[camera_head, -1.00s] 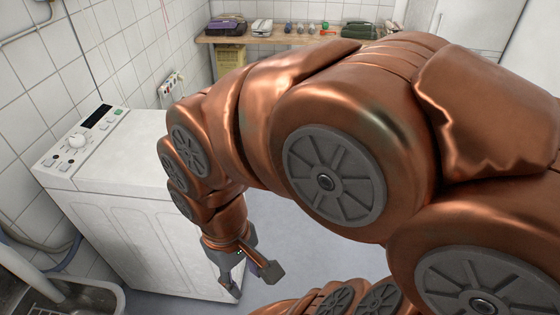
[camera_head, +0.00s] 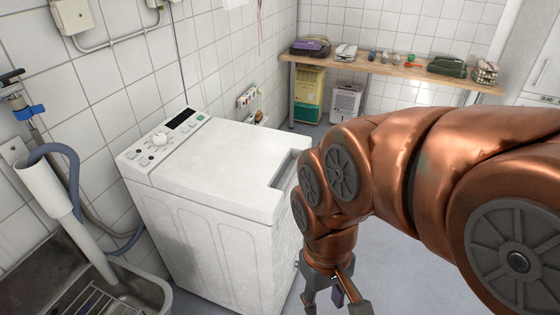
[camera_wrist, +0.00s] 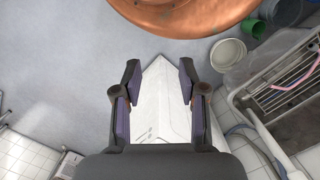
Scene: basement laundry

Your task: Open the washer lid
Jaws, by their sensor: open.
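The white washer (camera_head: 205,225) stands against the tiled wall in the head view. Its control panel (camera_head: 165,138), with a knob and dark display, is at the back left. The lid (camera_head: 225,165) lies flat and looks closed, with a notch (camera_head: 288,172) at its right edge. My gripper (camera_head: 335,298) hangs low, to the right of the washer and below its top. It is open and empty, apart from the lid. In the wrist view, a white corner, apparently of the washer (camera_wrist: 163,100), shows between the open fingers of my gripper (camera_wrist: 160,72).
A metal sink (camera_head: 150,290) with a rack and hoses is at the lower left. A wooden bench (camera_head: 385,68) with several items is at the back. Buckets (camera_wrist: 228,52) show in the wrist view. Grey floor (camera_head: 405,250) lies right of the washer.

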